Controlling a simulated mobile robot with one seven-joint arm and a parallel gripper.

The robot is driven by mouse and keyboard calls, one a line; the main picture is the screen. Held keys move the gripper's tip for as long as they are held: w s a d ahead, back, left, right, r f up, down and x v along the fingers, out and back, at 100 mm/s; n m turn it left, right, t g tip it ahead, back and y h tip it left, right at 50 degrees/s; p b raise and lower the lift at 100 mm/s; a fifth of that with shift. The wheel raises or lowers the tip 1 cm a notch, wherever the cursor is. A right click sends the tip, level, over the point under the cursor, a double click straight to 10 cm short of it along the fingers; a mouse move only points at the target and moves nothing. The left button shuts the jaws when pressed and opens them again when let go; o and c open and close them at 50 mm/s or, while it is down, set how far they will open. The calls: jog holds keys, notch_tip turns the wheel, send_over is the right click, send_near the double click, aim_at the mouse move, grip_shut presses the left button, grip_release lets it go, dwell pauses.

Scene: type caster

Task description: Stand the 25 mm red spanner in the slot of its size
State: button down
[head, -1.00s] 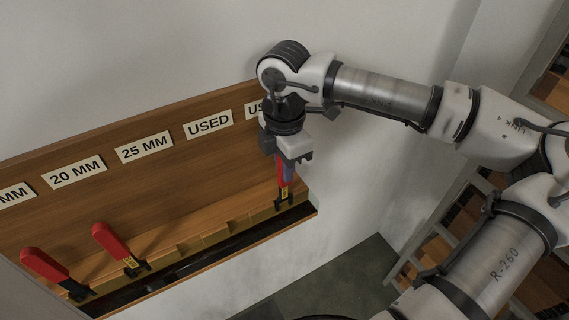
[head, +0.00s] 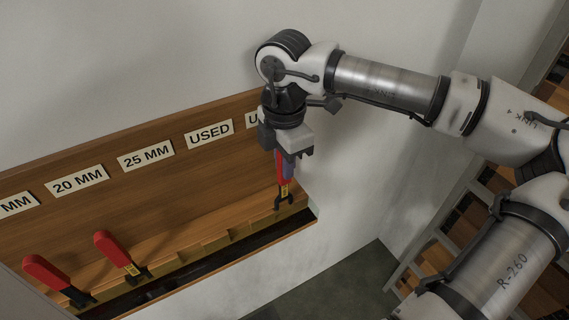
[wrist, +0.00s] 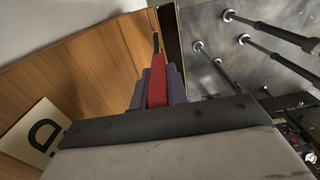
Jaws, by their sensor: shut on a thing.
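My gripper (head: 285,164) is shut on the red handle of a spanner (head: 285,188), which hangs upright with its dark forked end down and a yellow tag above the fork. The fork is at the right end of the wooden rack (head: 225,218), by the rightmost USED label; I cannot tell whether it touches the rack. The wrist view shows the red handle (wrist: 157,82) between the purple-grey fingers. The 25 MM label (head: 146,155) is left of my gripper, with no spanner seen directly below it. The held spanner's size is not readable.
Two other red spanners (head: 46,274) (head: 115,252) stand tilted in the rack at the left. Labels include 20 MM (head: 77,180) and USED (head: 209,132). The rack between the second spanner and my gripper looks free. A wall rises behind it.

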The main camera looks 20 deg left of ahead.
jog(key=shift+r+p, duration=0.75)
jog(key=shift+r, duration=1.45)
